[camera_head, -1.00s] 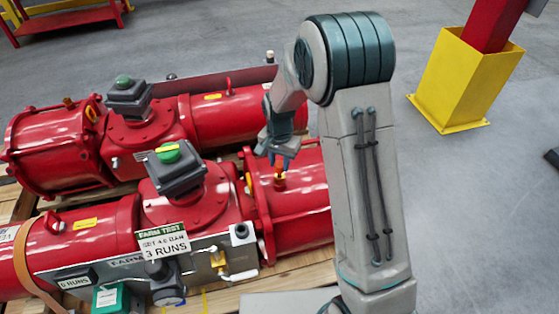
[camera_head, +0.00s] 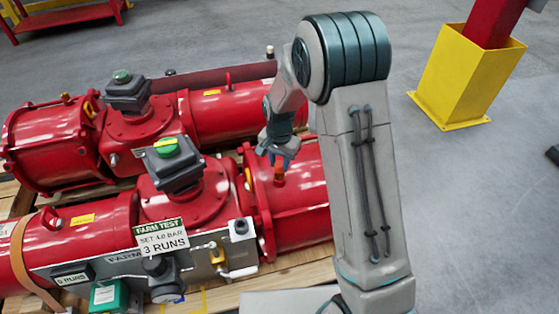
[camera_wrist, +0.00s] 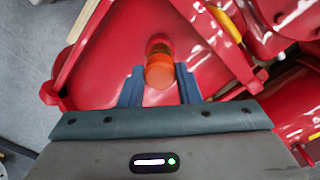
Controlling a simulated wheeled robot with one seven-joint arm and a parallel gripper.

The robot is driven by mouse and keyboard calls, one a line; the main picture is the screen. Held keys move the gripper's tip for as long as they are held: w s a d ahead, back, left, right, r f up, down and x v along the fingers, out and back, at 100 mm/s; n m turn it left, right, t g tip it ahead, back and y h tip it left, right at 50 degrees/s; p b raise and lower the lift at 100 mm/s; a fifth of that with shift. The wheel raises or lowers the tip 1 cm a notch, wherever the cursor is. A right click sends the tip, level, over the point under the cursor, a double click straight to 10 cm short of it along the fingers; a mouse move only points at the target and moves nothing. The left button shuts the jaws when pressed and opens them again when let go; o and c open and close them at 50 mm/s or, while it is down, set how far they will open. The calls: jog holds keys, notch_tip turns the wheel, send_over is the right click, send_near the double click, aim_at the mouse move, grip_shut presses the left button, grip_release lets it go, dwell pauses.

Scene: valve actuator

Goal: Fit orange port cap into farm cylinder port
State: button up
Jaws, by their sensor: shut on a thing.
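The orange port cap (camera_wrist: 159,72) is a short, rounded orange piece between my gripper's fingers in the wrist view. In the head view it is a small orange spot (camera_head: 279,180) just under the fingertips. My gripper (camera_head: 277,157) is shut on it, above the red farm cylinder (camera_head: 303,212) at the right of the front actuator. The fingers (camera_wrist: 159,84) point at the red end flange (camera_wrist: 108,72) of the cylinder in the wrist view. The port is hidden behind the cap, and I cannot tell whether the cap is seated in it.
A second red actuator (camera_head: 140,133) stands behind.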

aim_at(279, 164)
jog(key=shift+f, duration=0.25)
jog(key=o, duration=1)
jog(key=shift+r, duration=0.2)
notch_tip(279, 164, up, 14)
jog(key=shift+f+p, duration=0.2)
jog(key=shift+p, duration=0.9)
jog(key=s+d+r+n+t+p, duration=0.1)
jog(key=s+d+r+n+p, duration=0.1)
jog(key=s+r, duration=0.5)
jog(key=s+d+r+n+t+p, duration=0.1)
jog(key=s+d+r+n+p, duration=0.1)
jog(key=s+d+r+p, duration=0.3)
jog(key=s+d+r+n+p, duration=0.2)
jog(key=s+d+r+p, duration=0.2)
jog(key=s+r+p, duration=0.3)
jog(key=shift+s+r+t, duration=0.4)
jog(key=shift+s+r, duration=1.5)
jog(key=shift+s, duration=0.3)
